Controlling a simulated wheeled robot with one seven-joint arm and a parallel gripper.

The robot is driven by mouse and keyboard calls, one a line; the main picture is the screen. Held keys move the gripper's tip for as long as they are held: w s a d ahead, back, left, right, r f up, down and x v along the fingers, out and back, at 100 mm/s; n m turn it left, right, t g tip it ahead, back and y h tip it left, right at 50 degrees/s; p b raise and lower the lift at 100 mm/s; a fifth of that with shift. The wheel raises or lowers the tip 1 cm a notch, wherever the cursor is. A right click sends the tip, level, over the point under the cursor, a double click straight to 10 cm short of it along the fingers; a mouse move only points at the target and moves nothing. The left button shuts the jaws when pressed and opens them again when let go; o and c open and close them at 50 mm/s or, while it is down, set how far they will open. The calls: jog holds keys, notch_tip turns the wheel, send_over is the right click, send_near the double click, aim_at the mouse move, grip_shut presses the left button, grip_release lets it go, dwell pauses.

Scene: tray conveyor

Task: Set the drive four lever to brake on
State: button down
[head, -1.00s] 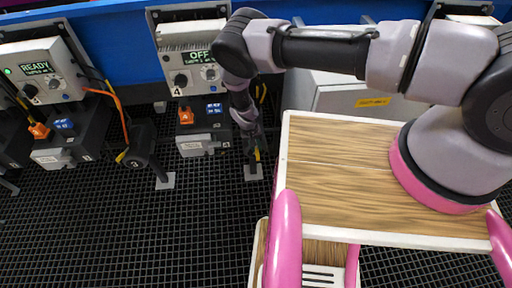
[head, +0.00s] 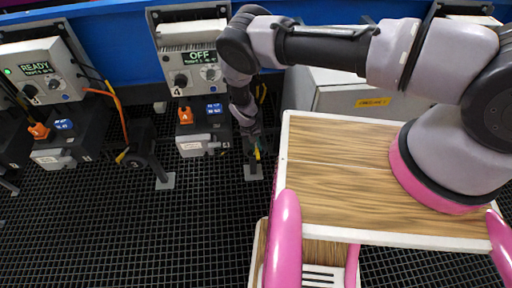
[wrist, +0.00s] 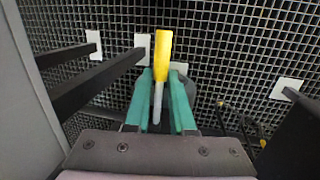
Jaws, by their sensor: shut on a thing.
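The drive four lever (wrist: 163,55) shows in the wrist view as a yellow handle on a pale metal shaft. My gripper (wrist: 160,78) has its two green fingers on either side of the lever, shut on it around where the yellow grip meets the shaft. In the head view, my gripper (head: 255,152) points down beside the drive marked 4, and a bit of yellow shows at its tip. The drive four control box (head: 190,70) reads OFF on its display. My arm hides most of the lever and its base in the head view.
The drive three box (head: 42,72) reads READY at the left, with its own motor unit (head: 65,135) below. The drive four motor unit (head: 200,130) stands just left of my gripper. Dark posts with pale feet (wrist: 287,88) rise from the grating floor.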

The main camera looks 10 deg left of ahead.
jog(key=shift+w+a+r+g+h, duration=0.1)
jog(key=shift+r+g+h, duration=0.2)
jog(key=shift+r+g, duration=0.6)
jog(key=shift+f, duration=0.2)
jog(key=c, duration=0.8)
grip_release()
jog(key=shift+o, duration=0.2)
notch_tip(320, 180, up, 10)
